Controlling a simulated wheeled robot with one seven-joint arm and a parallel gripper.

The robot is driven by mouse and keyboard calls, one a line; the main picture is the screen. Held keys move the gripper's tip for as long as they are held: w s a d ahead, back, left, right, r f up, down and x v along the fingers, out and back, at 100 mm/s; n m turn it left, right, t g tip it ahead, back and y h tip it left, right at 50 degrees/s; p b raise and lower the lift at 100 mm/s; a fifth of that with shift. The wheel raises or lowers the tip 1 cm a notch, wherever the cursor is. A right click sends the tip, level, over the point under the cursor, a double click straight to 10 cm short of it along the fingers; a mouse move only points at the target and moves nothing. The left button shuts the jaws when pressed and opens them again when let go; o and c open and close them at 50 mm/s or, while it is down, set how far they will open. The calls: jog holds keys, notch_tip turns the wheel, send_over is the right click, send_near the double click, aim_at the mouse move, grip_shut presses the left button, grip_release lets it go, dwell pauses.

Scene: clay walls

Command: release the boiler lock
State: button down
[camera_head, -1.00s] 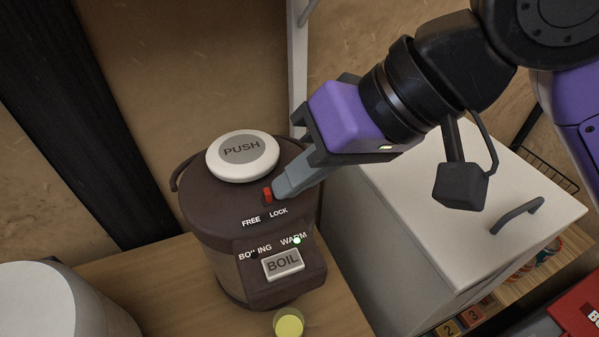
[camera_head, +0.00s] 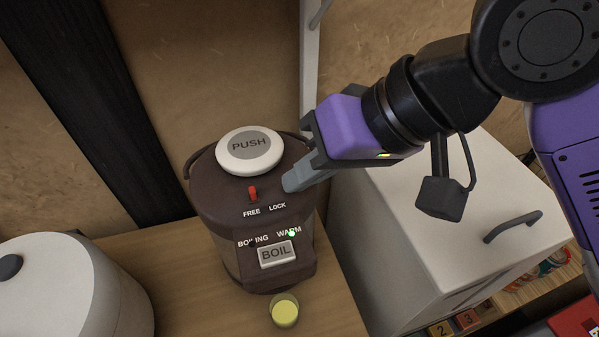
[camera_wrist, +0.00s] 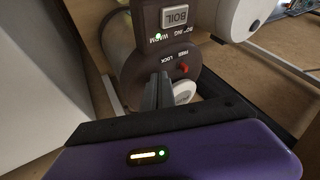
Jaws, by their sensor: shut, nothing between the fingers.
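The brown boiler (camera_head: 225,219) stands on a wooden counter, with a white round PUSH button (camera_head: 249,149) on its lid. Its red lock switch (camera_head: 253,193) sits above the FREE and LOCK labels, now over the FREE side. The switch also shows in the wrist view (camera_wrist: 183,70). The BOIL button (camera_head: 277,254) is on the front, with a small light lit by WARM. My gripper (camera_head: 290,185) is shut and empty, to the right of the switch and apart from it, close over the lid's right side. In the wrist view my fingers (camera_wrist: 158,88) are together.
A cup with yellow contents (camera_head: 285,309) stands before the boiler. A white rounded appliance (camera_head: 75,290) is at the lower left. A white cabinet with a dark handle (camera_head: 440,230) stands to the right, under my arm. Bare counter lies left of the boiler.

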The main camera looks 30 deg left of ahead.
jog(key=v, duration=1)
jog(key=shift+w+d+b, duration=0.2)
jog(key=shift+w+b, duration=0.1)
